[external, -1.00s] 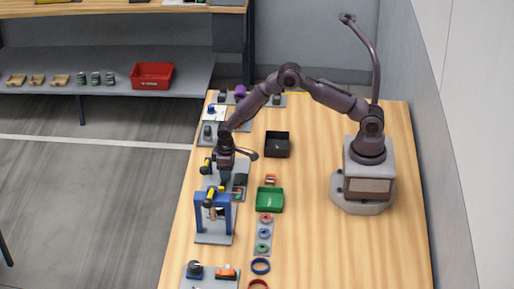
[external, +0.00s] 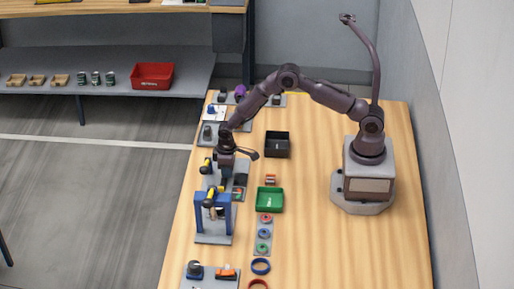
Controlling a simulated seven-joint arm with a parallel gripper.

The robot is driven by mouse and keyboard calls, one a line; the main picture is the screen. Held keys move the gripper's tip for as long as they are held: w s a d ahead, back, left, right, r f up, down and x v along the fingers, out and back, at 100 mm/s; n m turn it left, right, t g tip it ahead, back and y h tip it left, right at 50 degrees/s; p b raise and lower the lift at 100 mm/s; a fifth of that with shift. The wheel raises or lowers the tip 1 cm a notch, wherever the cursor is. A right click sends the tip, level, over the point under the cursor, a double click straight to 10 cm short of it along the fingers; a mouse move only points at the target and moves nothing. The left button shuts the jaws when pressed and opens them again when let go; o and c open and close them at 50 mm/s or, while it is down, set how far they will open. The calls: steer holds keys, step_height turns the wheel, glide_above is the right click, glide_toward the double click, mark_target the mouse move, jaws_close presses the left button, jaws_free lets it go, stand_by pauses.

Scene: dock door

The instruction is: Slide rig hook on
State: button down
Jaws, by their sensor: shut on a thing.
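The blue rig frame (external: 199,213) stands upright on a grey base plate near the table's left edge. A yellow-and-black piece (external: 211,194) is at the top of the frame, with a brownish part hanging inside it. My gripper (external: 225,184) points down just behind the frame's top, at its right side. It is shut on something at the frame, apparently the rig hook. The held thing is small and partly hidden, so I cannot tell its shape or whether it touches the frame's bar.
A second yellow-and-black piece (external: 206,165) is just behind, left of my gripper. A green bin (external: 270,200) and a black bin (external: 277,144) stand to the right. Coloured rings (external: 261,266) and a plate with a knob and an orange part (external: 210,277) lie in front.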

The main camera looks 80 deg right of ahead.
steer(key=shift+d, duration=0.55)
steer(key=c, duration=1.1)
jaws_free()
step_height(320, 180, up, 13)
